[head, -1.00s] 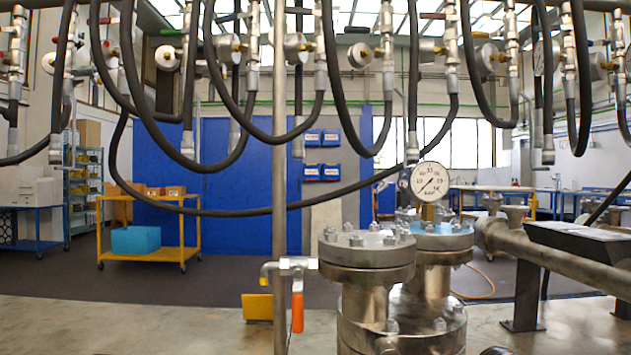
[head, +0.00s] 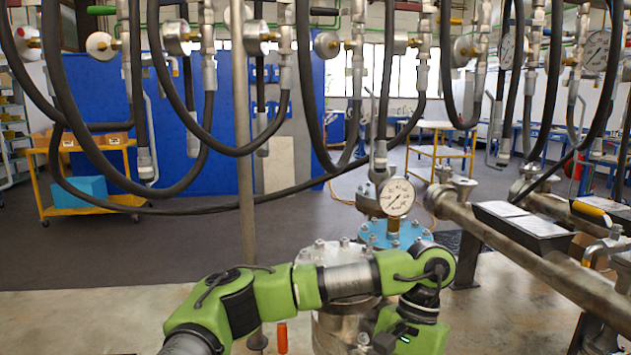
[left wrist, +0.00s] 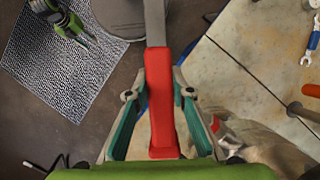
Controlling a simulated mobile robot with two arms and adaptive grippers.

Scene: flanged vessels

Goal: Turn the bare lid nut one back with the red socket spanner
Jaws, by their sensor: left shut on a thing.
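My left gripper (left wrist: 160,115) is shut on the red handle of the red socket spanner (left wrist: 162,110), whose grey shaft runs away toward the top edge of the left wrist view. The spanner's socket end is not visible. In the head view my green left arm crosses in front of the near flanged vessel (head: 335,325), hiding much of its lid (head: 325,252). Some lid nuts (head: 319,244) show along the far rim; which is the bare one I cannot tell.
A pressure gauge (head: 397,196) stands on the blue-topped vessel (head: 380,240) behind. A metal pole (head: 243,150) rises left of the vessels, near an orange valve handle (head: 282,338). Black hoses (head: 210,210) hang across. A thick pipe (head: 540,255) runs at right.

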